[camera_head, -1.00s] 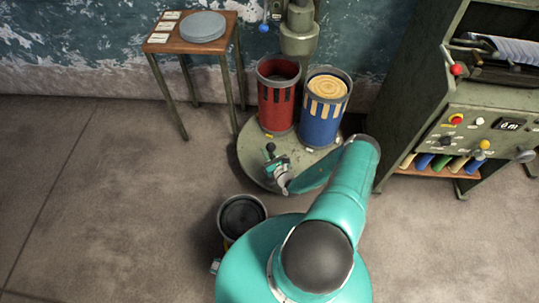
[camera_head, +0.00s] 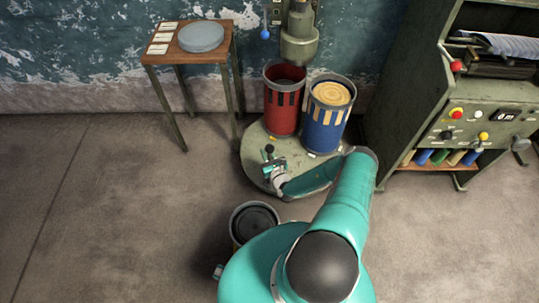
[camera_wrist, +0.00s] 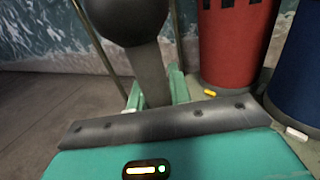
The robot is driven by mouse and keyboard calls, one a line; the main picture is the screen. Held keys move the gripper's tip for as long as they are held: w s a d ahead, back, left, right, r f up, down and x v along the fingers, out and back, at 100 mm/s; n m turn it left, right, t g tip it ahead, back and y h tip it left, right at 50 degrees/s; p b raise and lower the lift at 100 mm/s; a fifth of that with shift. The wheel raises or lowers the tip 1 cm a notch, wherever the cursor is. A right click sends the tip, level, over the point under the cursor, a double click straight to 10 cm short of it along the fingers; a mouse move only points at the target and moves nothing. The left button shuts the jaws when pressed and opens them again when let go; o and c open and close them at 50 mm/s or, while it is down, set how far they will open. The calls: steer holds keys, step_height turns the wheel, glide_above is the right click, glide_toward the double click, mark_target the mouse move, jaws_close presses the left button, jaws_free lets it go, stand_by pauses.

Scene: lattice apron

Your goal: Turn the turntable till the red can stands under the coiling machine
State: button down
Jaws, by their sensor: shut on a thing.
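The round grey-green turntable (camera_head: 290,172) stands on the floor ahead. The red can (camera_head: 283,112) stands on its back left, open and dark inside. The blue can (camera_head: 324,132), with a pale coil in its top, stands to its right. The coiling machine (camera_head: 299,42) hangs behind and above the two cans; I cannot tell whether the red can is exactly beneath it. The black-knobbed handle (camera_wrist: 125,14) rises from the turntable's front left. My gripper (camera_head: 271,167) is shut on the handle's stem below the knob; its teal fingers also show in the wrist view (camera_wrist: 153,92).
A small table (camera_head: 172,52) with a grey disc (camera_head: 201,36) and cards stands at the back left. A tall green cabinet (camera_head: 415,90) with levers and buttons stands close on the right. A round dark-topped thing (camera_head: 254,220) is beside my body. The left floor is free.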

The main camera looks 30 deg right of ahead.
steer(key=shift+w+a+r+m+g+h, duration=0.15)
steer(key=shift+w+m+h, duration=0.3)
steer(key=shift+w+h, duration=0.35)
steer(key=shift+w+d+r+m+g+h, duration=0.1)
steer(key=shift+w+m+g+h, duration=0.1)
steer(key=shift+w+m+h, duration=0.55)
steer(key=shift+w+a+r+m+g+h, duration=0.1)
steer(key=shift+w+m+g+h, duration=0.1)
steer(key=shift+w+h, duration=0.65)
steer(key=shift+w, duration=0.3)
steer(key=c, duration=1.5)
jaws_free()
steer(key=shift+o, duration=1)
steer(key=shift+a+f, duration=0.15)
steer(key=v, duration=1.4)
steer(key=shift+y, duration=0.3)
